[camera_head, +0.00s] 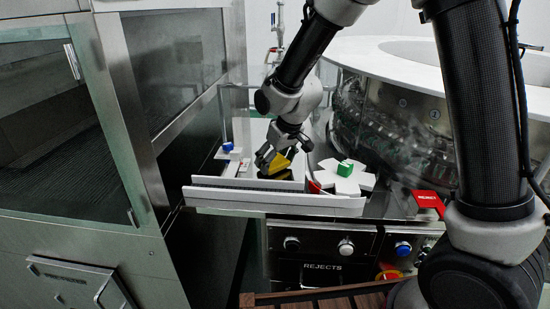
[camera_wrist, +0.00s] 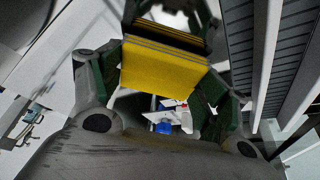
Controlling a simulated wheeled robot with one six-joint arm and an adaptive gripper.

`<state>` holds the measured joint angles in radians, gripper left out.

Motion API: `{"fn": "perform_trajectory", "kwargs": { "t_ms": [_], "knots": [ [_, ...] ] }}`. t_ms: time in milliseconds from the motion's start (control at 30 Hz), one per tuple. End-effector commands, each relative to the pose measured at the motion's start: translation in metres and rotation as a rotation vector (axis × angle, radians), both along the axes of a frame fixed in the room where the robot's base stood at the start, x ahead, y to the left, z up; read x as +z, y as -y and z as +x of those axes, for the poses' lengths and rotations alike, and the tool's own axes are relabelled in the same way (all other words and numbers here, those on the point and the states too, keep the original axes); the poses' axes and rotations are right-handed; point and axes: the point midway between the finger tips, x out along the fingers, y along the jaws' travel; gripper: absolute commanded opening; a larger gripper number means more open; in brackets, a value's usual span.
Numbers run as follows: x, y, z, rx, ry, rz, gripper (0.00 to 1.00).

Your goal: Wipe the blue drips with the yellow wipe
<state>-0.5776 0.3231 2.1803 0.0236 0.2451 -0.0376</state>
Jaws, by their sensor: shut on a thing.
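My gripper (camera_head: 272,160) is over the metal work surface behind the white rails, shut on the yellow wipe (camera_head: 281,162). In the wrist view the yellow wipe (camera_wrist: 160,68) is a thick folded pad between the fingers, its broad face towards the camera. I cannot tell whether the wipe touches the surface below. I cannot make out any blue drips in either view; the gripper and the wipe hide part of the surface.
A small blue piece (camera_head: 228,147) sits on a white block left of the gripper. White star-shaped part (camera_head: 346,178) with a green block (camera_head: 345,168) stands to the right. White rails (camera_head: 275,197) edge the front. The round washer (camera_head: 400,125) stands at right, a glazed cabinet (camera_head: 70,110) at left.

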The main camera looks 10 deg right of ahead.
Motion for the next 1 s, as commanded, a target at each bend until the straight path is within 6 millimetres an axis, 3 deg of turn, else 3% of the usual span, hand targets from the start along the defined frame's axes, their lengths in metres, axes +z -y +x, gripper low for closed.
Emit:
{"fn": "perform_trajectory", "kwargs": {
  "t_ms": [400,733,1000],
  "knots": [
    [-0.006,0.0,0.001,0.0,-0.001,-0.001,0.56],
    [-0.005,0.006,0.029,-0.002,0.0,0.0,0.56],
    [-0.004,0.007,0.037,0.0,0.0,0.0,0.56]
  ]
}}
